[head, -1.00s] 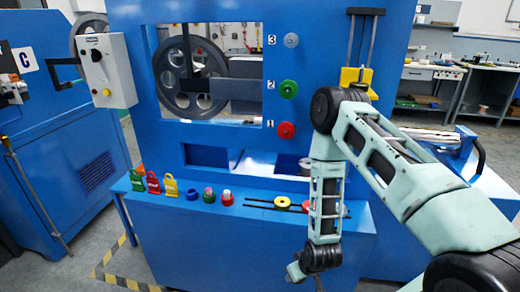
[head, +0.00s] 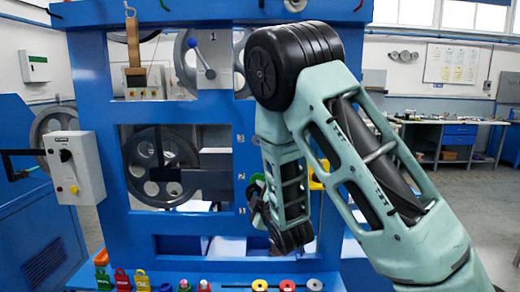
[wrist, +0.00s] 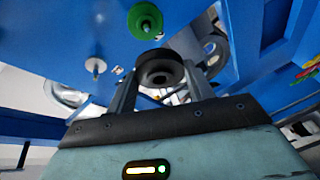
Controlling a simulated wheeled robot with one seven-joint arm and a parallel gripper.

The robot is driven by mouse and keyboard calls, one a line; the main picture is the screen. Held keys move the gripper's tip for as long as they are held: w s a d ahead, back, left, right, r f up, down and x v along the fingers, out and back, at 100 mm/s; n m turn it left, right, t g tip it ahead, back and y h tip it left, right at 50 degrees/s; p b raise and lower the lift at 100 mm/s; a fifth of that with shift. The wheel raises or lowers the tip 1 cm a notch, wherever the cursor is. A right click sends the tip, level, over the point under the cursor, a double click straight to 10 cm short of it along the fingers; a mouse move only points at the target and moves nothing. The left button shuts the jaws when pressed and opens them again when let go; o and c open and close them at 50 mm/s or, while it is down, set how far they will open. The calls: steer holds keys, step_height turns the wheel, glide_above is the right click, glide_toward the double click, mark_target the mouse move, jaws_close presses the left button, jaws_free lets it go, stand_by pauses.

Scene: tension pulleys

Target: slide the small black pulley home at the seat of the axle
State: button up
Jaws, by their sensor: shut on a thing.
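The small black pulley (wrist: 160,68) is held between the fingers of my gripper (wrist: 161,80) in the wrist view, its bore facing the camera. A bare axle (wrist: 96,66) with a round grey seat stands on the blue panel, left of the held pulley and apart from it. A green pulley (wrist: 145,20) sits on another axle above the held pulley in the picture.
The blue machine frame (head: 95,150) has a windowed opening with a large grey wheel (head: 160,166). A bench below carries several padlocks and a yellow pulley (head: 260,285), a red pulley (head: 287,285) and a grey pulley (head: 314,284). My arm covers the panel's right part.

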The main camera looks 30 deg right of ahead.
step_height(320, 180, up, 13)
steer(key=s+n+t+p, duration=0.1)
steer(key=t+p, duration=0.1)
steer(key=w+d, duration=0.4)
steer(key=w, duration=0.1)
steer(key=shift+w+f+p, duration=0.2)
steer(key=shift+w+p, duration=0.05)
steer(key=shift+p, duration=0.05)
steer(key=shift+w+d+b, duration=0.1)
steer(key=shift+b, duration=0.6)
stand_by(1.2)
steer(key=shift+w+d, duration=0.1)
steer(key=shift+w, duration=0.05)
stand_by(0.4)
steer(key=shift+w+d+b, duration=0.55)
steer(key=shift+w+d, duration=0.2)
steer(key=shift+w, duration=0.35)
steer(key=shift+w+d+b, duration=0.15)
steer(key=shift+w+b, duration=0.05)
steer(key=shift+b, duration=0.1)
stand_by(0.7)
steer(key=shift+w+d, duration=0.35)
steer(key=shift+w, duration=0.2)
stand_by(0.4)
